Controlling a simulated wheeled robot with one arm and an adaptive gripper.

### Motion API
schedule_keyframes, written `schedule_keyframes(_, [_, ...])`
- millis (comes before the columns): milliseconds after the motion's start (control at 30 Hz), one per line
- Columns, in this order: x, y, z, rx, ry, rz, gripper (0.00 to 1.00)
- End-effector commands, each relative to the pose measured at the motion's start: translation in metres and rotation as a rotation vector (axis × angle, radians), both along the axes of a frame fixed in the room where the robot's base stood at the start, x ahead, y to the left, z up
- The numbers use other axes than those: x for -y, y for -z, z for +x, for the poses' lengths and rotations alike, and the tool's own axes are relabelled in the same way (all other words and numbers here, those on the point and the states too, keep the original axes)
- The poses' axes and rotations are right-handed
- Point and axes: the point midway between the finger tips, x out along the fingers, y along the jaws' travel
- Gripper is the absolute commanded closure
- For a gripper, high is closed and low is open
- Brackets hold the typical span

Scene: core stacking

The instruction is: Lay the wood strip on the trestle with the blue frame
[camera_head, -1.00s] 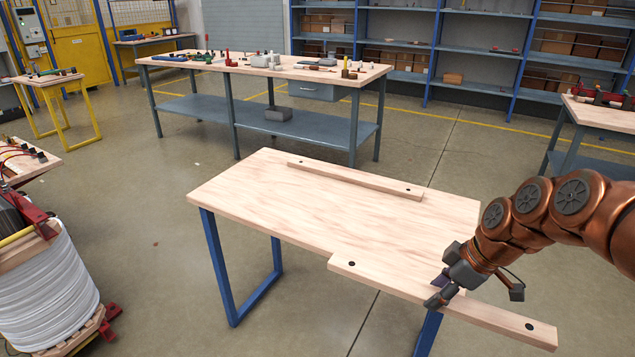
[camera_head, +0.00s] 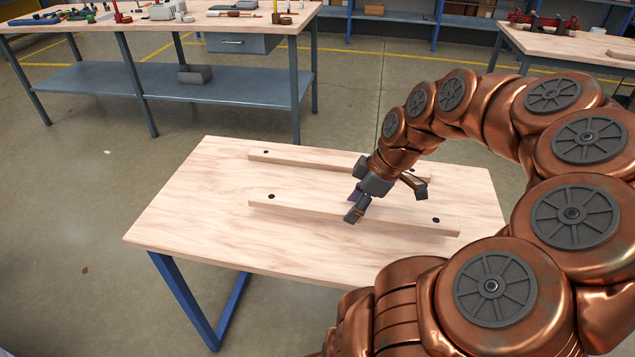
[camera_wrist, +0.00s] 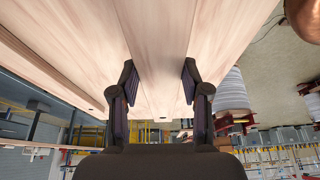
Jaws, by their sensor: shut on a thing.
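The trestle (camera_head: 215,185) has a pale wood top and a blue frame (camera_head: 190,300). A long pale wood strip (camera_head: 310,211) with a dark dot near each end is over the middle of its top, roughly parallel to its long side. My gripper (camera_head: 358,204) is shut on this strip near its middle. In the wrist view the strip (camera_wrist: 160,60) runs between the two fingers (camera_wrist: 157,100). A shadow shows along the strip's lower edge; I cannot tell whether it touches the top.
A second similar strip (camera_head: 300,161) lies on the trestle top behind the held one, with a narrow gap between. A grey workbench (camera_head: 190,90) with tools stands behind at the left. Another bench (camera_head: 585,50) is at the back right. The trestle top's left end is bare.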

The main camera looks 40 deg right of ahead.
Motion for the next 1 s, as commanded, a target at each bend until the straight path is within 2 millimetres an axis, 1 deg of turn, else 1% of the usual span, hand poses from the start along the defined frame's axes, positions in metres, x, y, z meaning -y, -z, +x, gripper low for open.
schedule_keyframes(200, [0.015, 0.002, 0.034, -0.001, -0.005, 0.001, 1.00])
schedule_keyframes(700, [0.053, 0.010, 0.106, -0.001, 0.000, 0.000, 1.00])
schedule_keyframes(833, [0.061, 0.012, 0.120, -0.001, 0.000, -0.001, 1.00])
schedule_keyframes(1000, [0.065, 0.013, 0.128, 0.000, 0.000, 0.000, 1.00])
